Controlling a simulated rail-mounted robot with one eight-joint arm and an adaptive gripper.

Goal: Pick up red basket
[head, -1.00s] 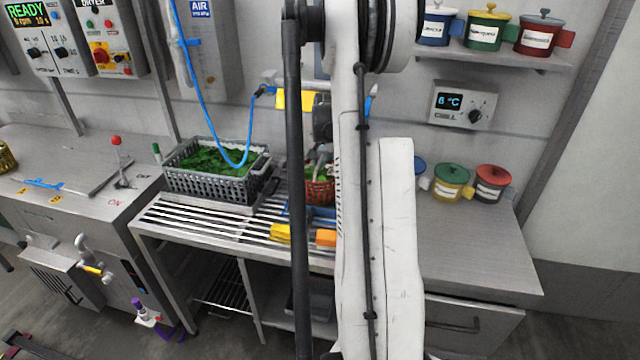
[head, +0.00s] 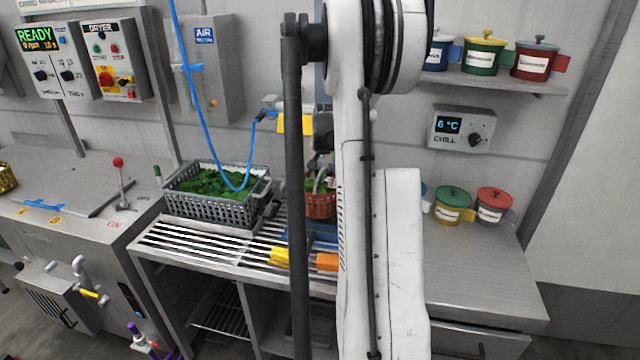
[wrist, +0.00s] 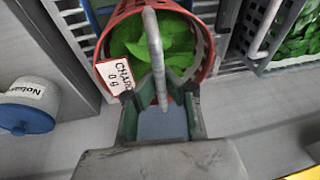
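The red basket (head: 320,206) holds green leaves and stands on the slatted counter, partly hidden behind my arm in the head view. In the wrist view the red basket (wrist: 203,50) fills the upper middle, with a grey arched handle (wrist: 153,45) and a white tag (wrist: 115,75) on its rim. My gripper (wrist: 158,108) is open, its two green-lined fingers at the near rim. The handle's lower end shows between the fingers; I cannot tell whether they touch it. In the head view my fingertips are hard to make out.
A grey crate of greens (head: 212,208) stands close left of the basket. Yellow and orange handled items (head: 300,258) lie at the slats' front. Lidded pots (head: 453,205) stand to the right. A blue hose (head: 205,120) hangs over the crate. The counter's right front is clear.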

